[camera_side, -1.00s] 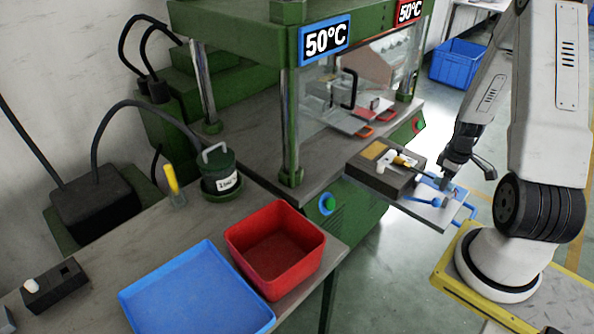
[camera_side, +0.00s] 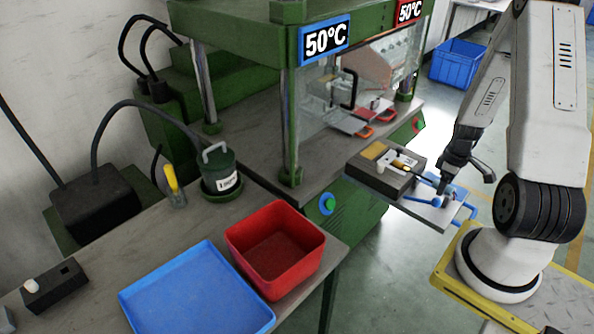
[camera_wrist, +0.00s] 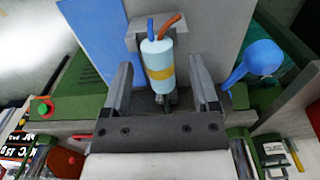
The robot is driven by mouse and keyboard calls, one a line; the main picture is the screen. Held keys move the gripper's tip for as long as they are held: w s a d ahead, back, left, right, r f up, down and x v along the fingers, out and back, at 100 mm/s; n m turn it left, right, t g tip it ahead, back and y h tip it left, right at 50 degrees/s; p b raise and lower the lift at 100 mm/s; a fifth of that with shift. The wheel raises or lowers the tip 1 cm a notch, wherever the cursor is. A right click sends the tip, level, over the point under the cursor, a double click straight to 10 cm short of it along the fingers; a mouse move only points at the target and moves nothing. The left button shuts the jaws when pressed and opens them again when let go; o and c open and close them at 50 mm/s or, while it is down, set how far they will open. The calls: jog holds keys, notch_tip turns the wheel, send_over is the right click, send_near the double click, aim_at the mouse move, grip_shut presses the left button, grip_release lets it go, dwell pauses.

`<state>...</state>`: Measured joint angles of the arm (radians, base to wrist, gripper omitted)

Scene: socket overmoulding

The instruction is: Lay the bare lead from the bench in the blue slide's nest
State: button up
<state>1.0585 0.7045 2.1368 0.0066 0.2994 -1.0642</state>
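My gripper (camera_wrist: 160,66) is open in the wrist view, its two fingers apart. Between them in the picture is a pale blue cylinder (camera_wrist: 155,60) with a yellow band and a blue and an orange wire end, apparently the lead. Gaps show on both sides of it. It overlaps a grey block (camera_wrist: 143,38) on a grey plate; whether it is seated in a nest there, I cannot tell. A blue ball-ended lever (camera_wrist: 258,58) is to the right. In the side view, my gripper (camera_side: 442,188) is low over the slide plate (camera_side: 425,212), near the blue ball (camera_side: 437,202); the lead cannot be made out there.
A dark block (camera_side: 375,180) with small white and yellow parts adjoins the slide plate. The green press (camera_side: 290,120) stands behind it. A red bin (camera_side: 275,235) and a blue tray (camera_side: 195,295) are on the bench at the lower left.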

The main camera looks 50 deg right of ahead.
jog(key=shift+r, duration=0.15)
jog(key=shift+r, duration=3.8)
jog(key=shift+w+a+r, duration=0.1)
jog(key=shift+w+a, duration=0.2)
jog(key=shift+w, duration=0.05)
jog(key=w+a+r+t, duration=0.1)
jog(key=w+a+r, duration=0.1)
jog(key=w+a, duration=0.4)
jog(key=w+a+r, duration=0.2)
jog(key=w+a, duration=0.2)
jog(key=a, duration=0.4)
jog(key=a+r+t, duration=0.1)
jog(key=a+r, duration=0.1)
jog(key=a, duration=1.4)
jog(key=shift+a+r+t, duration=0.2)
jog(key=shift+r+t, duration=0.1)
